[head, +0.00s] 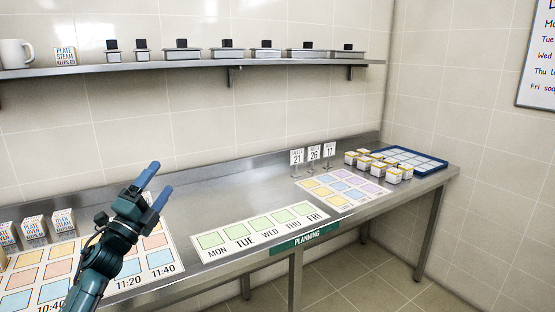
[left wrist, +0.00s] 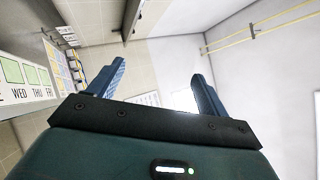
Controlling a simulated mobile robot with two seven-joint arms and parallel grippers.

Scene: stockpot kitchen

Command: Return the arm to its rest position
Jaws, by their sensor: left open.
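My left gripper (head: 154,187) is raised over the left part of the steel table, its blue fingers apart and pointing up and to the right. In the left wrist view the two fingers (left wrist: 158,88) are spread with nothing between them. My left arm (head: 95,262) comes in from the bottom left and covers part of the time card sheet (head: 160,259). My right gripper is in neither view.
The steel table (head: 220,190) holds a weekday strip (head: 265,233), a coloured grid sheet (head: 345,187), several small boxes (head: 393,175) and a blue tray (head: 441,162). White boxes (head: 35,226) stand at left. A shelf (head: 200,65) with pans runs along the wall above. The table's back middle is clear.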

